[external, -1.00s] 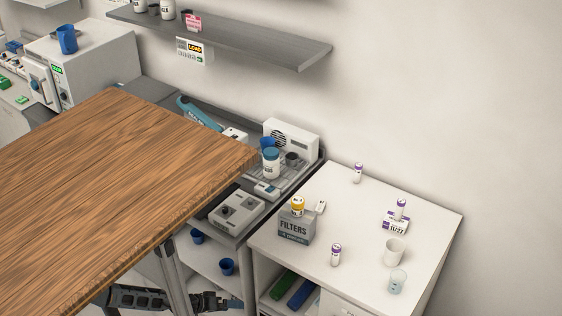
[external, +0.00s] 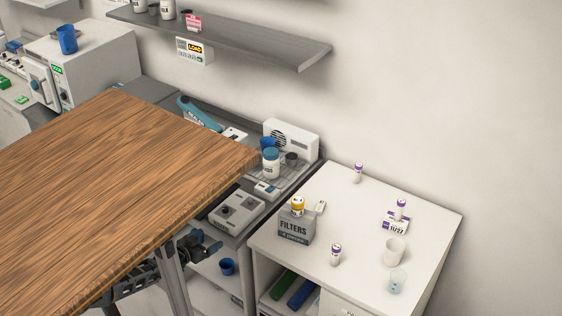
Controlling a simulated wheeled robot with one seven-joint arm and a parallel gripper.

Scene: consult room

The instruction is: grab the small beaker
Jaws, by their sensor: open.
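Two beaker-like vessels stand on the white cabinet top at the right. One is a whitish cup (external: 394,251); the other, a little smaller, is a clear bluish beaker (external: 397,282) in front of it. My gripper (external: 207,243) is low at the lower middle, beside the table leg and at the shelf under the grey counter, well left of and below both vessels. It is open, and its fingers are small and dark in this view. A blue cup (external: 227,267) stands on that shelf just below and right of my gripper. The wooden table hides part of my arm.
The wooden table (external: 110,190) fills the left, with its leg (external: 174,278) near my arm. The white cabinet top (external: 330,205) also bears a filters box (external: 294,228) and several purple-capped vials. The grey counter holds a white device (external: 237,212).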

